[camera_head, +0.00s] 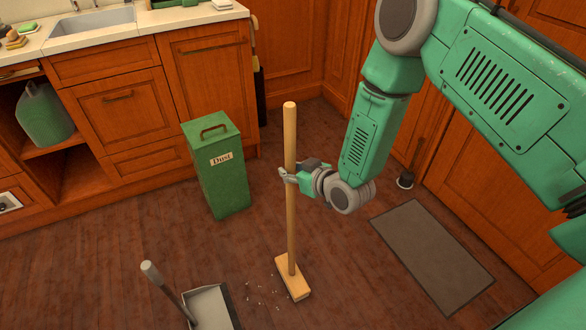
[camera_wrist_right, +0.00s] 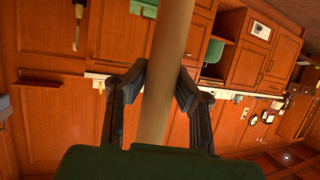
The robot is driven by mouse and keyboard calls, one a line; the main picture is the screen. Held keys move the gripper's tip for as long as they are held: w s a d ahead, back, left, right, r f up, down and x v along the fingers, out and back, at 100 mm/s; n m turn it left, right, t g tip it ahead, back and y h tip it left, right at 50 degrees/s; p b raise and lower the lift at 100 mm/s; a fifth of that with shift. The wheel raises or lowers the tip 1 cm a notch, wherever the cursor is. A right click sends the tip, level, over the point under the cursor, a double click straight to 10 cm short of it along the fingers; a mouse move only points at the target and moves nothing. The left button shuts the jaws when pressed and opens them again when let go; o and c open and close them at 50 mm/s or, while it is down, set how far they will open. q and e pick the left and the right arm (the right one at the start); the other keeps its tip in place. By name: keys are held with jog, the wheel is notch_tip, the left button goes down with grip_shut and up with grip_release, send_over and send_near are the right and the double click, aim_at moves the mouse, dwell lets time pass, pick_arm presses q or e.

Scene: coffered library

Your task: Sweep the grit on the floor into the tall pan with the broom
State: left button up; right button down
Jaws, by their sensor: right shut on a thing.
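The broom (camera_head: 290,215) has a long wooden handle and a block head (camera_head: 293,278) that rests on the floor. My right gripper (camera_head: 287,175) is shut on the broom handle at about mid-height. The handle also shows between its two fingers in the right wrist view (camera_wrist_right: 165,80). Grit (camera_head: 262,291) lies scattered as small pale bits on the floor, just left of the broom head. The tall pan (camera_head: 212,307) is a grey dustpan with an upright handle (camera_head: 160,278), left of the grit at the bottom edge, partly cut off. My left gripper is out of view.
A green bin labelled "Dust" (camera_head: 215,175) stands on the floor behind the pan and broom. Wooden cabinets (camera_head: 120,110) line the back. A dark mat (camera_head: 430,255) lies to the right. A short brush in a holder (camera_head: 408,175) stands by the right cabinets.

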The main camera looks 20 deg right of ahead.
jog(key=a, duration=2.2)
jog(key=shift+s, duration=0.4)
dwell(1.9)
jog(key=shift+a, duration=0.1)
dwell(0.3)
jog(key=a, duration=0.6)
dwell(1.1)
jog(key=shift+r, duration=0.15)
